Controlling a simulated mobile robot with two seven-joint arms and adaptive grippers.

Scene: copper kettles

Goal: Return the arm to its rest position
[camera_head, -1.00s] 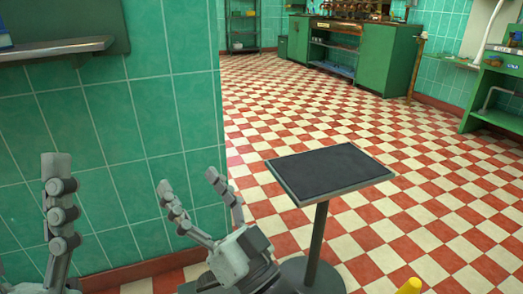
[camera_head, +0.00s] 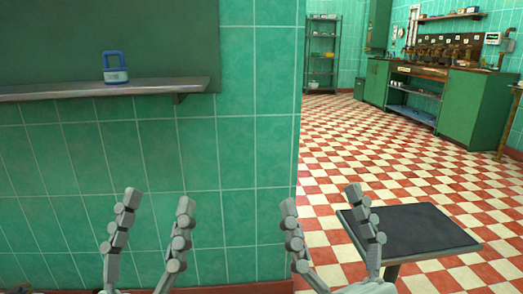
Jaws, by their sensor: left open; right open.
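My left gripper (camera_head: 158,205) is at the lower left, its two fingers spread and pointing up in front of the green tiled wall. It is open and empty. My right gripper (camera_head: 322,196) is to the right of it, near the wall's corner, also open and empty with its fingers pointing up. Its right finger overlaps the left part of the small table in the picture. The arms behind both grippers are mostly below the frame.
A black-topped small table (camera_head: 415,230) stands at the lower right. A metal shelf (camera_head: 50,92) on the tiled wall (camera_head: 240,150) holds a blue-handled lock-like object (camera_head: 116,68). Green cabinets (camera_head: 475,105) and a rack (camera_head: 322,50) stand far back. The checkered floor (camera_head: 370,150) between is clear.

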